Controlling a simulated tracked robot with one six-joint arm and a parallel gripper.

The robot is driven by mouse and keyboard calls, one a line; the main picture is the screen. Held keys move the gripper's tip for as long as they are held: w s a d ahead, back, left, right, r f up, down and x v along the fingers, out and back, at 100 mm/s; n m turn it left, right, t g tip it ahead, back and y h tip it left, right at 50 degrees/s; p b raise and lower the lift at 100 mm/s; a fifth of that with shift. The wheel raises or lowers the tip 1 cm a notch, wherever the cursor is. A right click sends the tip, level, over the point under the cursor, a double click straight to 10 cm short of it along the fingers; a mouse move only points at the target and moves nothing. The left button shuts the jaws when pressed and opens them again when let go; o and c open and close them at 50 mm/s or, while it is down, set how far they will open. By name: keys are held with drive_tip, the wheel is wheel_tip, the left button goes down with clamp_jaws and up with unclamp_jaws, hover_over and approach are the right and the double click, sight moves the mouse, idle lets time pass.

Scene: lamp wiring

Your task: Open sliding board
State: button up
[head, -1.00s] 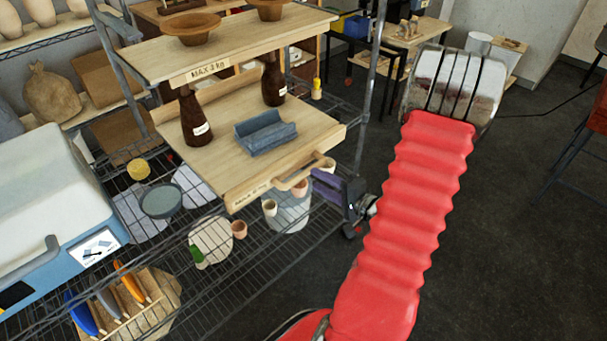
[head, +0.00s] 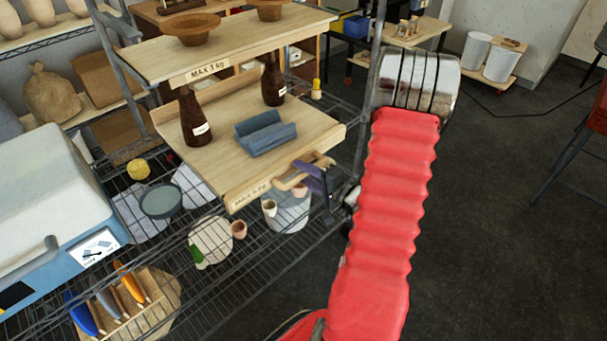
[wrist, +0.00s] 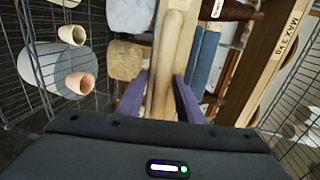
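The sliding board (head: 215,165) is a pale wooden shelf board with a label and a wooden bar handle on its front edge. It is in the rack below an upper board. My gripper (head: 312,172) is at the handle, its purple fingers partly overlapping it in the head view. In the wrist view the handle (wrist: 168,75) runs between the two fingers of my gripper (wrist: 161,85), one on each side. The fingers look apart, with no clear grip on the handle. Whether either finger touches it is hard to tell.
Two brown bottles (head: 194,118) and a blue-grey cradle (head: 265,133) stand on the board. The upper board (head: 225,48) carries brown bowls. Small pots (head: 239,230) and a wire shelf (head: 260,262) lie below. A rack post (head: 372,60) stands close to my arm.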

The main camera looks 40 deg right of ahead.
clamp_jaws()
idle(0.3)
drive_tip(key=shift+a+f, duration=0.1)
drive_tip(key=shift+a, duration=0.1)
drive_tip(key=shift+s, duration=0.1)
